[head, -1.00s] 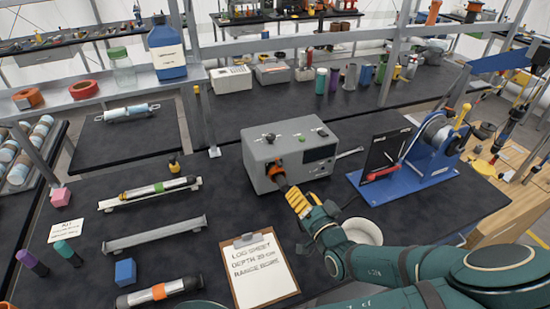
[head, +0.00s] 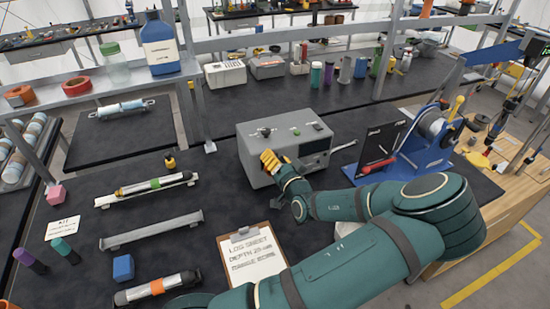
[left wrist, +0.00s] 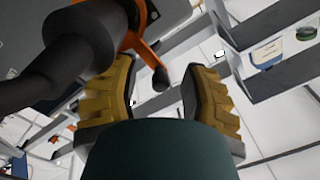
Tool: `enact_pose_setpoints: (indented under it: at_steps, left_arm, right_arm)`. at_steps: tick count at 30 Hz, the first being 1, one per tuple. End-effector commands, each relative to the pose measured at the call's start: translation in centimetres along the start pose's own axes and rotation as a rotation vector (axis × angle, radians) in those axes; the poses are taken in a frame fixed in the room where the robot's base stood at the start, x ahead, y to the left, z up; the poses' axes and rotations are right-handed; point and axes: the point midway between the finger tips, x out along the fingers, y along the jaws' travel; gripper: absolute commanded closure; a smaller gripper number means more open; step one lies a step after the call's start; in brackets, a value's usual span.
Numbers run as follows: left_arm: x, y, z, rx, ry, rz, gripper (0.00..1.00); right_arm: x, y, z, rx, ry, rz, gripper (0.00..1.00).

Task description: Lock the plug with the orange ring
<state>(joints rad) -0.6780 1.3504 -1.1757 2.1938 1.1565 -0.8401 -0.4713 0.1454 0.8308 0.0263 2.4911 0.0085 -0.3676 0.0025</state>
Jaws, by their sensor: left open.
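The grey instrument box (head: 330,145) stands on the dark bench, with a display on its front. In the left wrist view, the dark plug and its thick cable (left wrist: 65,65) fill the upper left. The orange ring (left wrist: 130,25) sits around the plug, with an orange lever ending in a dark knob. My left gripper (head: 269,160) is at the box's front face and hides the plug and ring in the head view. In the left wrist view, its yellow fingers (left wrist: 160,82) are open, with the knob near the gap between them. Contact cannot be told. My right gripper is out of view.
A clipboard (head: 252,255) lies in front of the box. A blue winch stand (head: 425,155) is at the right.

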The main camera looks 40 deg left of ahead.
Motion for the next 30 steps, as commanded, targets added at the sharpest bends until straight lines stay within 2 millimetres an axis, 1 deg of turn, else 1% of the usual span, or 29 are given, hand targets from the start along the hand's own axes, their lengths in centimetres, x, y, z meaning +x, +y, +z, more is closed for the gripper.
enact_pose_setpoints:
  at_steps: [3,9,10,11,12,14,15,23,30]
  left_arm:
    - [0.32,0.00,-0.03,-0.001,0.000,0.000,0.55]
    - [0.32,0.01,-0.03,-0.001,0.001,0.000,0.55]
    - [0.32,0.01,-0.03,-0.001,0.001,0.000,0.53]
    - [0.31,0.01,-0.03,-0.001,0.001,0.000,0.63]
    - [0.31,0.01,-0.03,-0.001,0.001,0.000,0.77]
    - [0.30,0.02,-0.03,-0.001,0.001,0.000,0.98]
    - [0.30,0.02,-0.03,-0.001,0.001,0.000,1.00]
    - [0.29,-0.01,0.02,-0.007,0.000,0.001,1.00]
    - [0.32,-0.25,0.43,-0.080,-0.004,0.004,1.00]
  right_arm:
    - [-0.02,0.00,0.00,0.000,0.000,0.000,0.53]
    - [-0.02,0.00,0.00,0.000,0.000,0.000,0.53]
    - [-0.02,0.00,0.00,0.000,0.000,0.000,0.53]
    - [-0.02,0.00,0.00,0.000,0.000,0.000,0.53]
    - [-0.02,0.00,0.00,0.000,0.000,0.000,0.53]
    - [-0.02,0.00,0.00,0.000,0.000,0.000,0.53]
    - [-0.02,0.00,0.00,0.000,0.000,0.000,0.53]
    - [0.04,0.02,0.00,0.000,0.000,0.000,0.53]
    - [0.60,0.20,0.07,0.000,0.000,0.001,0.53]
